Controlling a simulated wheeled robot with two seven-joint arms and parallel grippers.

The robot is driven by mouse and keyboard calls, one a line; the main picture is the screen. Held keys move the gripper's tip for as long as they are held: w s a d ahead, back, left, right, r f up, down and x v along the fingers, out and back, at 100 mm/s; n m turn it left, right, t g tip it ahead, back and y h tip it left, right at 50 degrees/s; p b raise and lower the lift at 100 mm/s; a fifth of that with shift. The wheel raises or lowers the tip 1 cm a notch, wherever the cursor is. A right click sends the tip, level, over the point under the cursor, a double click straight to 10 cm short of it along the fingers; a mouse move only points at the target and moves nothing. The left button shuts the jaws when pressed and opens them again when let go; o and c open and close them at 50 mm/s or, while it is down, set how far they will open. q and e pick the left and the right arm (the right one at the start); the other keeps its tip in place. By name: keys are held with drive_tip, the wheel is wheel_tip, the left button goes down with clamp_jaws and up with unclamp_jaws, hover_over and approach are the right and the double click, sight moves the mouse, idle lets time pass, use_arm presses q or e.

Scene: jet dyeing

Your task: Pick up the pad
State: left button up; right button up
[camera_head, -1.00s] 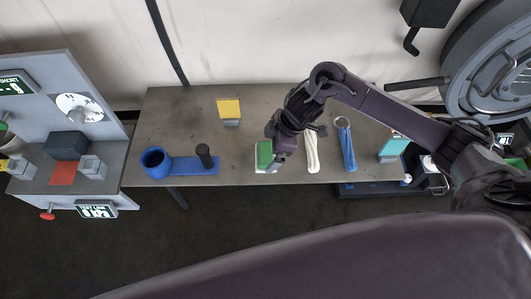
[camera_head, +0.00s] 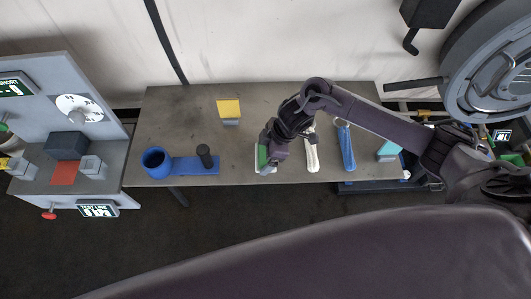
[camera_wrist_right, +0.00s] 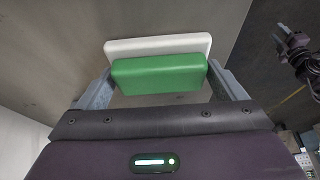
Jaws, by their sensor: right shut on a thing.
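The green pad (camera_head: 262,156) is at the front edge of the table, partly hidden by my right gripper (camera_head: 267,152). In the wrist view the green pad (camera_wrist_right: 158,74) is a rounded block lying between the two fingers of my right gripper (camera_wrist_right: 160,84), which is shut on it. A white block (camera_wrist_right: 150,47) shows just behind the green pad, slightly offset. I cannot tell whether the two touch. My left gripper is not in view.
The left back is clear.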

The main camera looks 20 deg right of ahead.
wheel_tip(320, 180, up, 20)
idle(0.5)
